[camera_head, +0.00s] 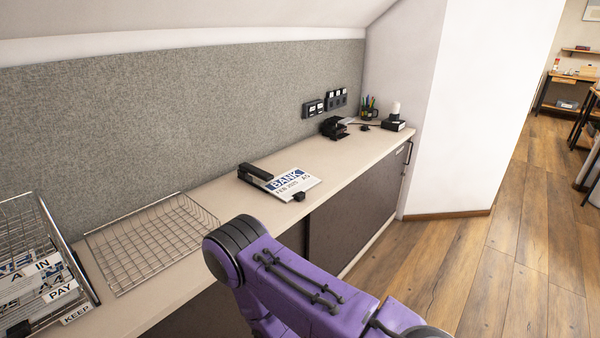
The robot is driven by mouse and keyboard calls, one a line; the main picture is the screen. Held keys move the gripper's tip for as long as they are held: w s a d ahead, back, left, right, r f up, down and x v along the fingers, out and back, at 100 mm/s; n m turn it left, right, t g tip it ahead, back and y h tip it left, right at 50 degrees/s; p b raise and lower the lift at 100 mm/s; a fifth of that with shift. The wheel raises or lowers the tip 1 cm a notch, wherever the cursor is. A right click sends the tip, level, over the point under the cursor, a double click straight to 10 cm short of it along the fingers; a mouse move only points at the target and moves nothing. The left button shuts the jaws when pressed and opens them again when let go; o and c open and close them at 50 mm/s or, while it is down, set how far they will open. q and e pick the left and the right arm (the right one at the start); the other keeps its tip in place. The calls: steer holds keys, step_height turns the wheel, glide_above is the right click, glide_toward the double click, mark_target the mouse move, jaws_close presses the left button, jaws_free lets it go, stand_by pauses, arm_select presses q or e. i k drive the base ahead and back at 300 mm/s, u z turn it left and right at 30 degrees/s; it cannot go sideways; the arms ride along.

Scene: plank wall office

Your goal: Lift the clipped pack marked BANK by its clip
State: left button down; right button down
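The pack marked BANK (291,182) lies flat on the counter, with "FEB 2025" and "A5" also printed on its white and blue top sheet. A small black clip (299,197) sits at its near edge, facing the counter's front. A long black object, perhaps a stapler (255,174), lies close by the pack's left side; I cannot tell if they touch. Neither of my grippers is in view. A purple link of my arm fills the bottom centre, nearer than the counter and apart from the pack.
A wire tray (150,246) lies left of the pack. A wire rack (50,225) with labelled papers stands far left. A black desk device (334,128), a pen cup (369,113) and sockets stand toward the far end. Bare counter lies right of the pack.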

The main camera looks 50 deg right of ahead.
mark_target(290, 185)
steer(key=z, duration=2.7)
steer(key=i, duration=2.2)
steer(key=u, duration=1.05)
